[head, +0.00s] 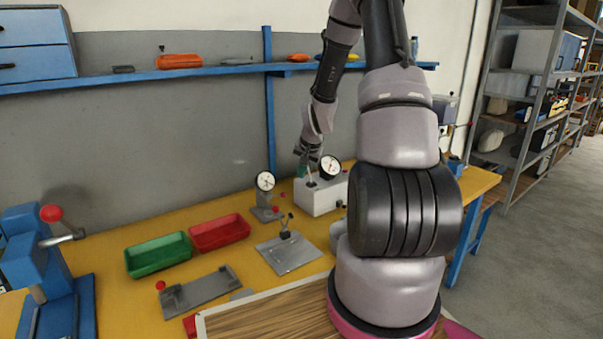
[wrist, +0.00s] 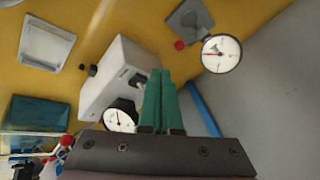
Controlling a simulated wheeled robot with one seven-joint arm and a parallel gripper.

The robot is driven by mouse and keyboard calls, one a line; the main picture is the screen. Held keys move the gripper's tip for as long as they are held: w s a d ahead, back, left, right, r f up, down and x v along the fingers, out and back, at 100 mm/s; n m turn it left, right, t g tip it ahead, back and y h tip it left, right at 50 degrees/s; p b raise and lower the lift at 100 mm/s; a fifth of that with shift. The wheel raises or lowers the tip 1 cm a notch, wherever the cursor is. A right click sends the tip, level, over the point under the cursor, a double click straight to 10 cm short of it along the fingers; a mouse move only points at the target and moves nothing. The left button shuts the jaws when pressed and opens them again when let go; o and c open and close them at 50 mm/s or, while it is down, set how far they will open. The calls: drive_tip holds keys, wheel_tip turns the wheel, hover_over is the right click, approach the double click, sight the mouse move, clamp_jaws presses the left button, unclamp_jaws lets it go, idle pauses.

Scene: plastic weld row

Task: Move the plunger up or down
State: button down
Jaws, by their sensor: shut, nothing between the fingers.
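A white box (head: 322,198) stands on the yellow bench below my gripper, and it also shows in the wrist view (wrist: 112,75). A round dial (head: 330,166) sits at its upper side and shows in the wrist view (wrist: 120,117). A dark slot with a small pale part (wrist: 138,82) is on the box face beside my fingertips. I cannot tell for sure which part is the plunger. My gripper (head: 304,158) has green fingers, pressed together and empty (wrist: 160,76). In the wrist view the fingertips overlap the box edge; contact cannot be told.
A dial gauge on a stand (head: 265,182) is left of the box. A metal plate with a clamp (head: 287,252), a red tray (head: 219,232) and a green tray (head: 158,255) lie on the bench. A blue shelf edge (head: 215,72) runs along the wall behind.

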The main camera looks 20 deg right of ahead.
drive_tip(key=w+a+f, duration=0.2)
drive_tip(key=w+f, duration=0.3)
drive_tip(key=f, duration=0.3)
drive_tip(key=shift+w+a+f, duration=0.25)
drive_tip(key=shift+w+f, duration=0.05)
drive_tip(key=shift+f, duration=0.1)
